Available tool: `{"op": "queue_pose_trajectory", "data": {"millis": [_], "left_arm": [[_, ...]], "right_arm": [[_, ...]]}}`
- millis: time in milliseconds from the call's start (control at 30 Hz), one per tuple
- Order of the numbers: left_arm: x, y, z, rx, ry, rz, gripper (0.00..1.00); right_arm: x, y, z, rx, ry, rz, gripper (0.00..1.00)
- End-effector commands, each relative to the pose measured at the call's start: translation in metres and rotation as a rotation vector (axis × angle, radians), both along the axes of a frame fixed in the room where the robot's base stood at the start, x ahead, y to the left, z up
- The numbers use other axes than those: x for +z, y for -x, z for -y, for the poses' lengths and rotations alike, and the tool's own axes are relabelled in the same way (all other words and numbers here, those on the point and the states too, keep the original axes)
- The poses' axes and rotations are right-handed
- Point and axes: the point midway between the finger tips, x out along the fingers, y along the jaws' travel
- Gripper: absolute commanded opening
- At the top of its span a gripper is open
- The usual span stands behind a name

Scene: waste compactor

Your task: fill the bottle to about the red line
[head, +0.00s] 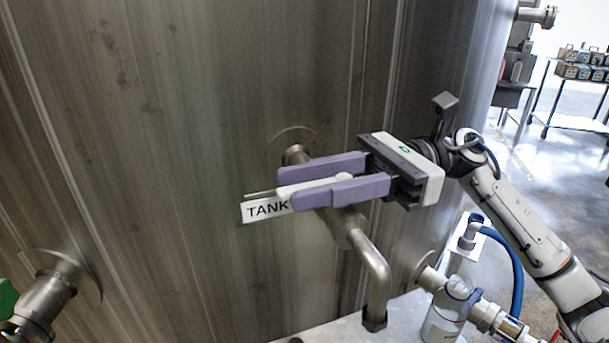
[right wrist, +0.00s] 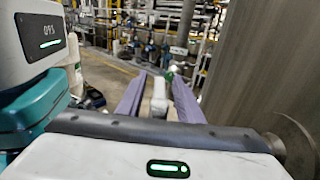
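A tank tap with a white lever handle (head: 315,187) and a "TANK" label (head: 267,208) sticks out of the steel tank. Its bent spout (head: 377,285) points down. A clear bottle (head: 446,312) stands to the right of the spout, partly cut off by the lower edge; no red line is discernible on it, and its fill level is unclear. My right gripper (head: 333,178) has its purple fingers on either side of the lever. In the right wrist view the lever (right wrist: 159,100) sits between the fingers with gaps on both sides. My left gripper is not in view.
The large steel tank (head: 180,130) fills the left and middle. A pale ledge (head: 325,331) lies below the spout. A second metal fitting (head: 45,300) with a green part is at lower left. A blue hose (head: 515,262) and fittings stand at lower right, near my right arm.

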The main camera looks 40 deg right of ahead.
Motion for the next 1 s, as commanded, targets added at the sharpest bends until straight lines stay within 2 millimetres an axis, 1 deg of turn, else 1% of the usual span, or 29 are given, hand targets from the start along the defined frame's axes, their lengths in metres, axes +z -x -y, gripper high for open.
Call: {"op": "queue_pose_trajectory", "data": {"millis": [33, 133, 367, 400, 567, 600, 833, 1000], "left_arm": [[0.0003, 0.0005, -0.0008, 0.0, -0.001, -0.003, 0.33], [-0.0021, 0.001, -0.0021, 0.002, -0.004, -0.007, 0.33], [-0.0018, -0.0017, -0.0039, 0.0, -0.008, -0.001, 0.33], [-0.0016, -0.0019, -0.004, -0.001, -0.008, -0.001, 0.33], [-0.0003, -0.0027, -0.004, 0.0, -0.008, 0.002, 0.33], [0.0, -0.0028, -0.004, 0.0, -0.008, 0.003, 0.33], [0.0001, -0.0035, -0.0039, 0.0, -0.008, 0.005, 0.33], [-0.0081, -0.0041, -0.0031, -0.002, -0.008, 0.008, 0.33]], "right_arm": [[0.0011, -0.0006, -0.004, 0.001, 0.0, 0.001, 0.33], [0.0003, -0.0018, -0.0079, 0.0, 0.0, 0.001, 0.33], [-0.0004, -0.002, -0.0086, 0.0, 0.0, 0.0, 0.33], [-0.0004, -0.002, -0.0086, 0.0, 0.0, 0.0, 0.29], [-0.0004, -0.0021, -0.0084, 0.0, 0.0, 0.0, 0.02], [-0.0004, -0.002, -0.0083, 0.0, 0.0, 0.0, 0.0], [-0.0008, -0.0022, -0.0082, 0.005, -0.001, -0.001, 0.0], [-0.0029, -0.003, -0.0088, 0.069, -0.002, 0.001, 0.0]]}}
